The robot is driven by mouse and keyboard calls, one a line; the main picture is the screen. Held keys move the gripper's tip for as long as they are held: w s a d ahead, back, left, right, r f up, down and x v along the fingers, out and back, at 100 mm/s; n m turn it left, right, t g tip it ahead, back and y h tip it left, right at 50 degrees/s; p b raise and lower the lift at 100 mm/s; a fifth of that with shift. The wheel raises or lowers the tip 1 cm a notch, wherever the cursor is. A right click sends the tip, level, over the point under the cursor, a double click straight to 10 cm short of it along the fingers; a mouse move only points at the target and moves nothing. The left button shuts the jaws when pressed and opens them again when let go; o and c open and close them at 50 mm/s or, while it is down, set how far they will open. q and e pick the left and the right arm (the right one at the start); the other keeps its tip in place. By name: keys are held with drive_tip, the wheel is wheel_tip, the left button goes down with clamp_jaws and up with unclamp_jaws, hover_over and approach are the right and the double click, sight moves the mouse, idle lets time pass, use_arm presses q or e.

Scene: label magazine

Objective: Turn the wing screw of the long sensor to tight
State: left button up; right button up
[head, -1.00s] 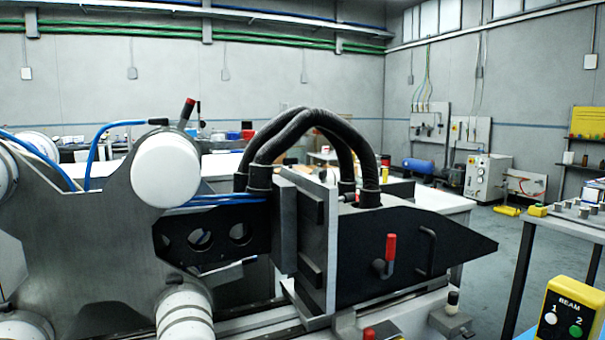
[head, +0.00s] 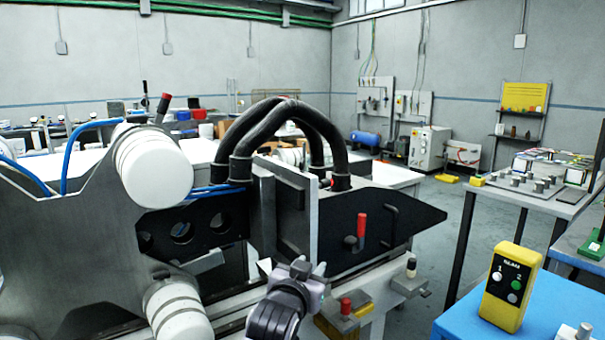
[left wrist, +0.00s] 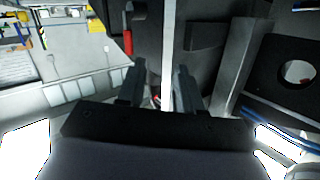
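My left gripper (head: 310,268) has come in low in the head view, in front of the black plate machine (head: 385,225). In the left wrist view its two dark fingers (left wrist: 158,82) stand apart with a gap between them and nothing clearly held. A small red-topped part (head: 346,306) sits on a block just right of the gripper in the head view. A part with a dark cap (head: 411,268) stands on a grey block further right. I cannot tell which part is the long sensor, and no wing screw can be made out. My right gripper is not in view.
White rollers (head: 155,170) and a grey side plate (head: 70,240) fill the left. Black hoses (head: 285,110) arch over the machine. A red-handled lever (head: 361,226) stands on the black plate. A yellow button box (head: 511,288) stands on a blue surface (head: 560,300) at the right.

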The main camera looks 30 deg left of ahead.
sight(301, 164)
use_arm(q)
drive_tip(key=a+r+n+y, duration=0.1)
drive_tip(key=r, duration=0.5)
drive_tip(key=w+a+r+n+y+p, duration=0.1)
drive_tip(key=r, duration=0.5)
drive_tip(key=w+a+r+n+y, duration=0.1)
drive_tip(key=a+r, duration=0.1)
drive_tip(key=r, duration=0.5)
drive_tip(key=shift+a+r+n+t+p, duration=0.1)
drive_tip(key=shift+n+t+p, duration=0.3)
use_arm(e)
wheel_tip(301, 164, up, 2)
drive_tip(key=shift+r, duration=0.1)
use_arm(q)
drive_tip(key=shift+w, duration=0.1)
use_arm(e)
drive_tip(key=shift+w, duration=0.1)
